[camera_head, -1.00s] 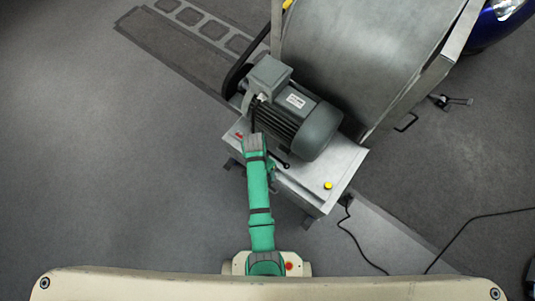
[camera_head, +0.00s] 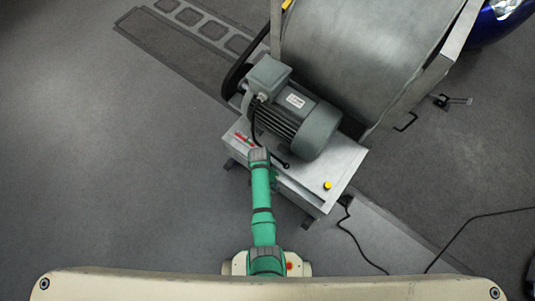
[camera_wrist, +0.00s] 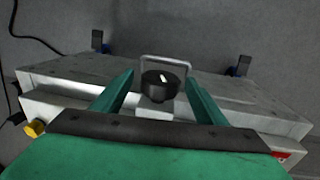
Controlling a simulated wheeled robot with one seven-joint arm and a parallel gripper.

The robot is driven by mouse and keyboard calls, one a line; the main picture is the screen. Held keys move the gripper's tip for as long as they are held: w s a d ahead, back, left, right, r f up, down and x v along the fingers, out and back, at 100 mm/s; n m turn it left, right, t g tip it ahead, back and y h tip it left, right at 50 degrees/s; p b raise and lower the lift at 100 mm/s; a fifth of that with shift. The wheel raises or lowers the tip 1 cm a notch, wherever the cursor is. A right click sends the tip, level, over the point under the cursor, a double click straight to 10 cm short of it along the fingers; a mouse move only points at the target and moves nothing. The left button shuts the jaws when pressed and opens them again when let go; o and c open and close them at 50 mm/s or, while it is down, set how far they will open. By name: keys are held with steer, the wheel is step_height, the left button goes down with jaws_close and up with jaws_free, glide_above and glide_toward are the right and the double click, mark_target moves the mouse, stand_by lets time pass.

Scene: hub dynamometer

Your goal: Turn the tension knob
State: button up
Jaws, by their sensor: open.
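The tension knob (camera_wrist: 160,84), black with a white mark on top, shows in the wrist view on a small grey block at the box's side. My gripper (camera_wrist: 159,75) is open, with one green finger on each side of the knob. A gap shows between each finger and the knob, and I see no contact. In the head view my arm reaches the near edge of the grey metal box (camera_head: 315,193). The knob and the fingertips are hidden there.
A grey motor (camera_head: 295,115) sits on the box beside a large drum (camera_head: 355,50). A yellow button (camera_head: 328,185) is at the box's right end. A metal handle (camera_wrist: 166,58) stands behind the knob. A cable (camera_head: 355,240) lies on the floor; the floor at left is clear.

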steer(key=c, duration=1)
steer(key=shift+s+d+t+y, duration=0.1)
steer(key=shift+s+t+y, duration=0.1)
steer(key=shift+t+y, duration=0.15)
steer(key=shift+c, duration=0.2)
steer(key=shift+d+t+y, duration=0.15)
steer(key=shift+t+y, duration=0.4)
steer(key=shift+y, duration=0.3)
steer(key=o, duration=1)
steer(key=shift+o, duration=0.2)
